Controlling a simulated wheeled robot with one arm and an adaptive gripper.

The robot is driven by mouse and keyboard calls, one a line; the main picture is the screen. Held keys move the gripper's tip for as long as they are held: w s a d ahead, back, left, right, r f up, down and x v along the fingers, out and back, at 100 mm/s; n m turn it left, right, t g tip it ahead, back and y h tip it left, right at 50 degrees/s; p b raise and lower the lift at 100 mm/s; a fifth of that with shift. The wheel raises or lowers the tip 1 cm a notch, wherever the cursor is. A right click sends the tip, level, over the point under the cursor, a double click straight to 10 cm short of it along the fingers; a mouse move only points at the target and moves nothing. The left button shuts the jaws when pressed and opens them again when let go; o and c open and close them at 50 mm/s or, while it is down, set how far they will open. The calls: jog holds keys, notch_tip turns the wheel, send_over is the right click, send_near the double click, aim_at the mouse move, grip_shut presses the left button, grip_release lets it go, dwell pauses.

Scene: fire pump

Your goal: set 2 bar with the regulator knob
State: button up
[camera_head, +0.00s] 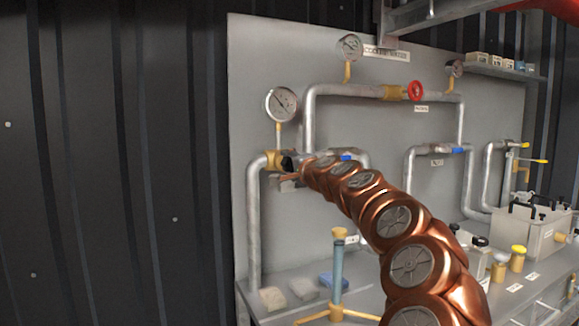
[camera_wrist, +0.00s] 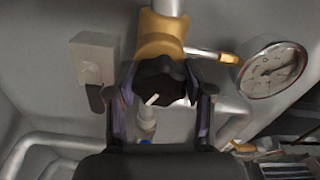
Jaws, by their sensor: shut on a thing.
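The regulator is a brass body (camera_wrist: 160,35) on a grey pipe, with a black knob (camera_wrist: 160,82) that has a white pointer mark. My gripper (camera_wrist: 162,95) is around the knob, one finger on each side, shut on it. A round white pressure gauge (camera_wrist: 272,68) joins the brass body by a short brass stem in the wrist view. In the head view the gauge (camera_head: 282,104) stands above the brass body (camera_head: 273,160). Its needle is too small to read surely. My arm hides most of the knob there.
A grey box with a dark lever (camera_wrist: 93,62) is left of the knob in the wrist view. Pipes, a red handwheel (camera_head: 415,90) and blue valve handles (camera_head: 457,150) are on the panel.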

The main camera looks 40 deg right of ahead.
jog(key=o, duration=1.2)
jog(key=shift+v, duration=4)
jog(key=shift+w+a, duration=0.1)
